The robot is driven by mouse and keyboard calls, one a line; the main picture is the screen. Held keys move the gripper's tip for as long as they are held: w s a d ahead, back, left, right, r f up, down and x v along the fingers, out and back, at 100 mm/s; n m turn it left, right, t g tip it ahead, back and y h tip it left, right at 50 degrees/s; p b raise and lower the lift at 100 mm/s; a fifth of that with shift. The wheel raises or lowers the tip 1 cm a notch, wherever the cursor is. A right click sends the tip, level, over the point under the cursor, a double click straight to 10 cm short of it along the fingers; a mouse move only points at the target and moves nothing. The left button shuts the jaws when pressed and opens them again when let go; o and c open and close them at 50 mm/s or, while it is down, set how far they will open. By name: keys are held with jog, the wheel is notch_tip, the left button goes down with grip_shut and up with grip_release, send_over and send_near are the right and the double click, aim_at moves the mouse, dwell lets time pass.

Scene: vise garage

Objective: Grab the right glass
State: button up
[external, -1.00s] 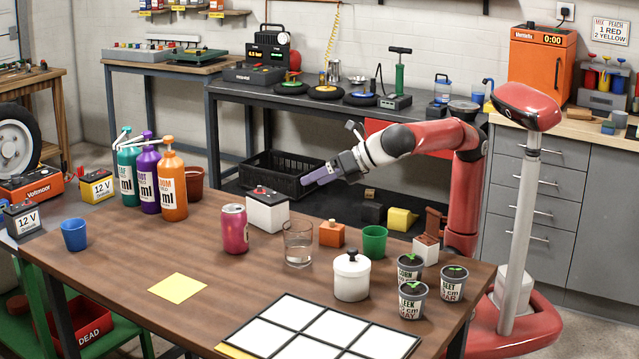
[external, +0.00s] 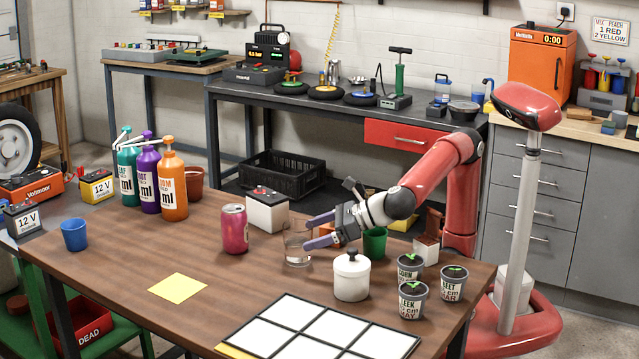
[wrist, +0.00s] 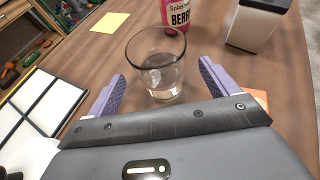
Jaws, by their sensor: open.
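A clear drinking glass (external: 296,252) with a little clear liquid in its bottom stands upright on the wooden table. It also shows in the wrist view (wrist: 157,70), ahead of my fingers and roughly centred between them. My gripper (external: 312,231) is open and low over the table, its purple fingers pointing left towards the glass. In the external view the fingers overlap the glass. In the wrist view the fingertips (wrist: 160,68) lie one on each side of it. I cannot tell whether either finger touches it.
A pink can (external: 235,229) stands just left of the glass. A white lidded pot (external: 351,279) stands in front of my gripper, and a green cup (external: 375,243) behind it. A white battery box (external: 266,212) is behind the glass. The table's left middle is mostly clear.

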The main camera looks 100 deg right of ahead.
aim_at(297, 242)
jog(key=shift+f, duration=0.35)
jog(key=b+x, duration=0.1)
jog(key=x, duration=0.4)
jog(key=shift+f+b, duration=0.3)
jog(key=shift+b, duration=0.05)
jog(key=shift+r, duration=0.15)
jog(key=c, duration=1.3)
jog(key=shift+r, duration=0.2)
